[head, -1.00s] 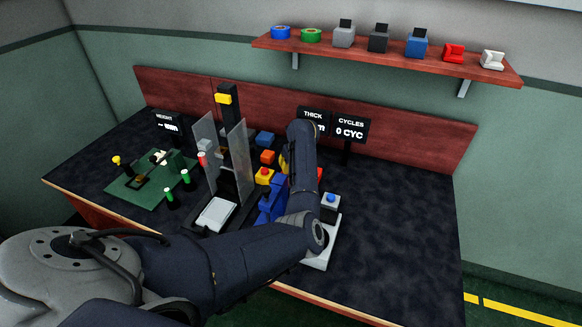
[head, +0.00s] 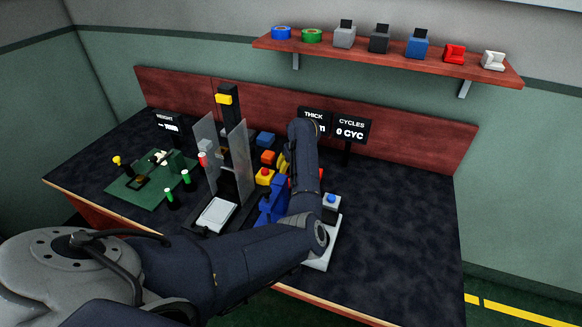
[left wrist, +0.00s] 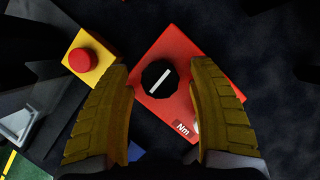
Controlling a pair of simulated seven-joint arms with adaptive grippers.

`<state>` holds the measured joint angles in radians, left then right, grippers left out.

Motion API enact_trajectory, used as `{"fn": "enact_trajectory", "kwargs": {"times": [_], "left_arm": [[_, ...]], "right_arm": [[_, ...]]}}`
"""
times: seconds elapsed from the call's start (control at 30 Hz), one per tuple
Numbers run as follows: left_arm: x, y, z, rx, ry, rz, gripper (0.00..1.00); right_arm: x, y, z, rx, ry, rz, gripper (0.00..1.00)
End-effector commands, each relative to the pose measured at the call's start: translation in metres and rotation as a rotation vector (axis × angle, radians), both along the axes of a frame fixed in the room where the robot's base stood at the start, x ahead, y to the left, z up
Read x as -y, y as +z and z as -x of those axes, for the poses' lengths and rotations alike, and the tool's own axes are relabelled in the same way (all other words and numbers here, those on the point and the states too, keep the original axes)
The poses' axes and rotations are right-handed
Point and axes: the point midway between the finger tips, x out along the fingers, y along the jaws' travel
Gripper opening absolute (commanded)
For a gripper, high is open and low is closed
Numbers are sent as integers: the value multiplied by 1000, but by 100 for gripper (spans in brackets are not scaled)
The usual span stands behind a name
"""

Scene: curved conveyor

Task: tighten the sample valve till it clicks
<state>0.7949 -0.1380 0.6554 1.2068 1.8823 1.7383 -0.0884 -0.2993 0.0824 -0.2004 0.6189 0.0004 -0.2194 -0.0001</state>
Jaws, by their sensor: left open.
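A black round knob (left wrist: 158,78) with a white bar across it sits on a red box (left wrist: 180,55) marked "Nm"; I take it for the sample valve, though no label says so. The bar is slanted. My left gripper (left wrist: 160,70) is open, its yellow ridged fingers on either side of the knob, with gaps showing between fingers and knob. I cannot tell how high the fingertips are above the box. In the head view my left arm hides the knob, and only a bit of the red box (head: 321,174) shows. My right gripper is out of view.
A yellow box with a red button (left wrist: 83,60) stands left of the red box. A blue-button unit (head: 331,201) is right of my arm. Clear panels (head: 241,150) and a green board (head: 140,188) stand left. The right side of the table is clear.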

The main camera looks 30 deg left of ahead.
Motion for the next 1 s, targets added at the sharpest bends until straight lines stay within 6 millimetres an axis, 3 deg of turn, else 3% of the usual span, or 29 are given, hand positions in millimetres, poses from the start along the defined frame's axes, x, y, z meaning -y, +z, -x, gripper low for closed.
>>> {"fn": "enact_trajectory", "kwargs": {"times": [0.4,0.6,1.0], "left_arm": [[23,66,13,5,1,1,59],[31,89,19,4,1,0,59],[36,104,23,2,1,0,59]], "right_arm": [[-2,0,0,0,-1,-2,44],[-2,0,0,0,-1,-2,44],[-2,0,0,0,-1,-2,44]]}}
